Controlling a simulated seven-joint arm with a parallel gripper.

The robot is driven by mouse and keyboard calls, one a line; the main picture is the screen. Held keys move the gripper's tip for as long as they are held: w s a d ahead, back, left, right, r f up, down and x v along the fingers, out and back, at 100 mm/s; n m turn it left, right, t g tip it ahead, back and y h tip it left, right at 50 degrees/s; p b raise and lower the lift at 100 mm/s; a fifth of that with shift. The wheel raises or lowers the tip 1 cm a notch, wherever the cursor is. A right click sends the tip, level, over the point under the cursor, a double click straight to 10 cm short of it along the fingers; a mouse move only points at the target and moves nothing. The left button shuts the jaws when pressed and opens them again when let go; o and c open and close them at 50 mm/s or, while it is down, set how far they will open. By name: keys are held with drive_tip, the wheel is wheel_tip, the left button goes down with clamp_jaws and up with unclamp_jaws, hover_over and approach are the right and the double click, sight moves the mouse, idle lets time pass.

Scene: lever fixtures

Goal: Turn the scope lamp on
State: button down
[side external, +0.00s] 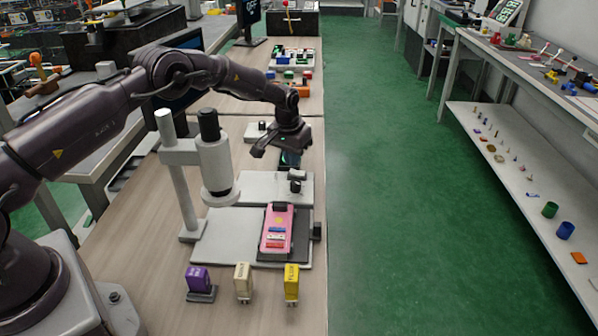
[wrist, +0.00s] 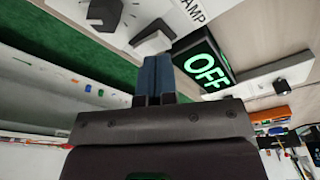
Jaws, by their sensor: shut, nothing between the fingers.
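A lit sign reading OFF in green (wrist: 205,62) is in the wrist view. It lies next to a white panel lettered "AMP" (wrist: 195,12), the rest of the word cut off. A pale knob or lever (wrist: 153,38) is on that panel, just beyond my fingertips. The panel (side external: 250,187) also shows in the side view, behind the microscope-like scope (side external: 215,165). My gripper (wrist: 155,62) is shut and empty, its dark blue fingers together. Contact with the knob cannot be told.
A dark knob (wrist: 105,12) is beside the pale one. A white block with a black cap (wrist: 280,86) is to the right. A pink device (side external: 277,232) lies on the scope's base. Purple (side external: 198,278), cream (side external: 243,280) and yellow (side external: 291,282) blocks stand in front.

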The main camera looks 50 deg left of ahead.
drive_tip(key=shift+f, duration=1.2)
idle(0.6)
drive_tip(key=shift+r, duration=3.5)
drive_tip(key=shift+r, duration=0.1)
wheel_tip(320, 180, up, 12)
hover_over(293, 171)
drive_tip(key=s+d, duration=0.3)
drive_tip(key=s, duration=0.1)
drive_tip(key=s+d+r+m+t, duration=0.15)
drive_tip(key=s+d+r, duration=0.25)
drive_tip(key=s+r, duration=0.65)
drive_tip(key=s+d+r+t, duration=0.1)
drive_tip(key=s+d, duration=0.1)
drive_tip(key=s, duration=1)
drive_tip(key=s+d+m+t, duration=0.1)
drive_tip(key=s, duration=1.1)
drive_tip(key=shift+d+r, duration=0.35)
